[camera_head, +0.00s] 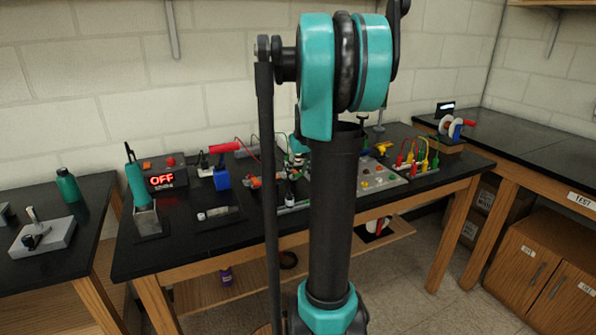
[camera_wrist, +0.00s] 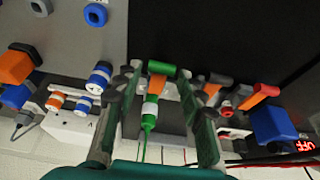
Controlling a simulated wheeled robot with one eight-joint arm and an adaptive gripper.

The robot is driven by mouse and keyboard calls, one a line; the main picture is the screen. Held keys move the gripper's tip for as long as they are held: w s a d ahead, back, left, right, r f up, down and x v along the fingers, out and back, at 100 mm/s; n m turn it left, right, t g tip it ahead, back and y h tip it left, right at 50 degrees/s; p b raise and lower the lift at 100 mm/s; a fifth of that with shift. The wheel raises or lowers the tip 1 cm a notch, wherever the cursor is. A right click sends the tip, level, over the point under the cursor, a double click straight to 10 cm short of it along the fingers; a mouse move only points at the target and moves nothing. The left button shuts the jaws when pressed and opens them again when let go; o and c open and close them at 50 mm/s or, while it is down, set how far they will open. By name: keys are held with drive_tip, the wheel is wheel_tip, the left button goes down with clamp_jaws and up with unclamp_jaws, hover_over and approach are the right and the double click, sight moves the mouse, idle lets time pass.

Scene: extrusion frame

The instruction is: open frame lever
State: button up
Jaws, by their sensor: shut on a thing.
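In the wrist view my gripper (camera_wrist: 159,75) has its two dark fingers on either side of a small lever (camera_wrist: 156,84) with an orange arm and a green end. It is shut on this lever. A white and green plug (camera_wrist: 150,107) with a green cable sits just below the lever, between the fingers. The grey extrusion frame (camera_wrist: 176,93) runs behind the fingers and is partly hidden by them. In the head view my arm hides the gripper and the lever.
In the wrist view, more orange levers stand close by, on the left (camera_wrist: 20,65) and on the right (camera_wrist: 258,94). Blue and white plugs (camera_wrist: 100,78) are near the left finger. In the head view the black bench (camera_head: 140,262) holds a display box (camera_head: 165,180) and a panel (camera_head: 385,178).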

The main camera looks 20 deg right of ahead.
drive_tip(key=g, duration=0.1)
drive_tip(key=w+r+g, duration=0.1)
drive_tip(key=g, duration=0.2)
drive_tip(key=shift+w+r, duration=0.35)
drive_tip(key=shift+w+r+g, duration=0.25)
drive_tip(key=shift+w+g, duration=0.15)
drive_tip(key=shift+g, duration=0.7)
drive_tip(key=shift+w+r+g, duration=0.25)
drive_tip(key=shift+w+g, duration=0.15)
drive_tip(key=shift+g, duration=0.7)
drive_tip(key=o, duration=1.2)
drive_tip(key=shift+c, duration=0.2)
drive_tip(key=shift+r, duration=0.1)
drive_tip(key=v, duration=1.2)
drive_tip(key=shift+w+a, duration=0.15)
drive_tip(key=shift+a, duration=0.1)
